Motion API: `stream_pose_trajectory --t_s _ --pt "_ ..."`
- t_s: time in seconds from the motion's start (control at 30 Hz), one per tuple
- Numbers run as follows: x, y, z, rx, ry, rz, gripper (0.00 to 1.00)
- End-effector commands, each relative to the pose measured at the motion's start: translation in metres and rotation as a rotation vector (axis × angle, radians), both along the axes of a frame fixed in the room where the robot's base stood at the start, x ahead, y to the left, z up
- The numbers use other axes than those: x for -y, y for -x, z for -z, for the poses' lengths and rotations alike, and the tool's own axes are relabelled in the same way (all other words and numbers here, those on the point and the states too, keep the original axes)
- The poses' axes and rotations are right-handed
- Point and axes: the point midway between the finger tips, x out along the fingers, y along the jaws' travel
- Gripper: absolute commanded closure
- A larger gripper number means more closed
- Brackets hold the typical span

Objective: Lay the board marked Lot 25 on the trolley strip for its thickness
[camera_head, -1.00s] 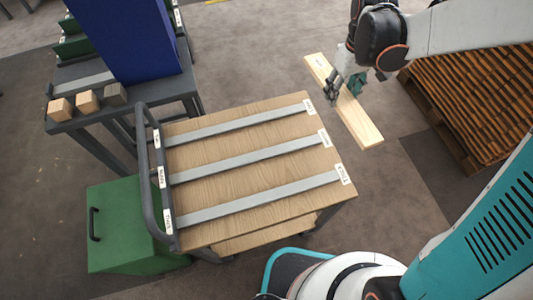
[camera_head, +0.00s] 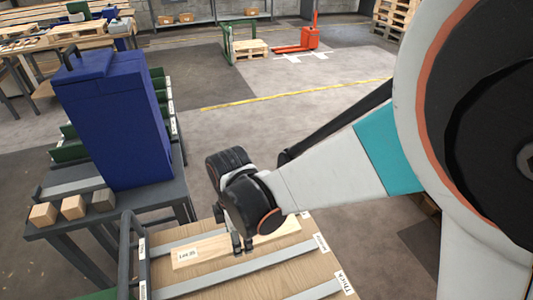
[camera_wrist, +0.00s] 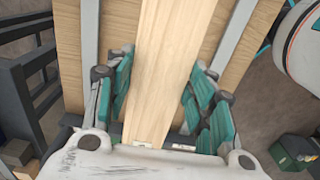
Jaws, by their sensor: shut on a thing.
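My gripper (camera_head: 240,246) is shut on a pale wooden board (camera_head: 272,233). A tag on the board's left end seems to read Lot 25. The board lies roughly along the strips, over the wooden trolley top (camera_head: 292,280). In the wrist view the board (camera_wrist: 168,55) runs between my teal fingers (camera_wrist: 163,85), with a grey strip (camera_wrist: 90,35) to its left and another (camera_wrist: 236,35) to its right. It hides what is straight below. The nearest strip (camera_head: 318,293) has a tag reading Thick; the middle strip (camera_head: 245,270) shows in front of the board. Whether the board touches the trolley I cannot tell.
The trolley's dark handle rail (camera_head: 125,250) stands at its left end. Beyond is a dark table (camera_head: 150,196) with a tall blue box (camera_head: 112,125) and small blocks (camera_head: 73,207). Open floor lies behind the trolley.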

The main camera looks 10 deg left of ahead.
Motion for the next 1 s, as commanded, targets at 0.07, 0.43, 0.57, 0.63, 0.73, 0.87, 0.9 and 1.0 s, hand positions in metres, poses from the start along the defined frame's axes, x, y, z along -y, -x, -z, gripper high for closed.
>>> stream_pose_trajectory --t_s 0.07,0.43,0.57,0.63,0.73,0.87,0.9,1.0 --pt "0.0 0.0 0.025 0.0 0.0 0.001 0.84" --pt "0.001 -0.001 0.101 -0.001 0.001 0.005 0.84" --pt "0.001 -0.001 0.109 -0.001 0.001 0.005 0.84" --pt "0.001 -0.001 0.112 -0.001 0.001 0.005 0.84" --pt "0.001 -0.001 0.122 -0.001 0.001 0.005 0.84" --pt "0.001 -0.002 0.142 -0.001 0.001 0.006 0.84" --pt "0.001 -0.002 0.148 -0.001 0.001 0.006 0.84" --pt "0.001 -0.001 0.153 0.0 0.0 0.006 0.84"
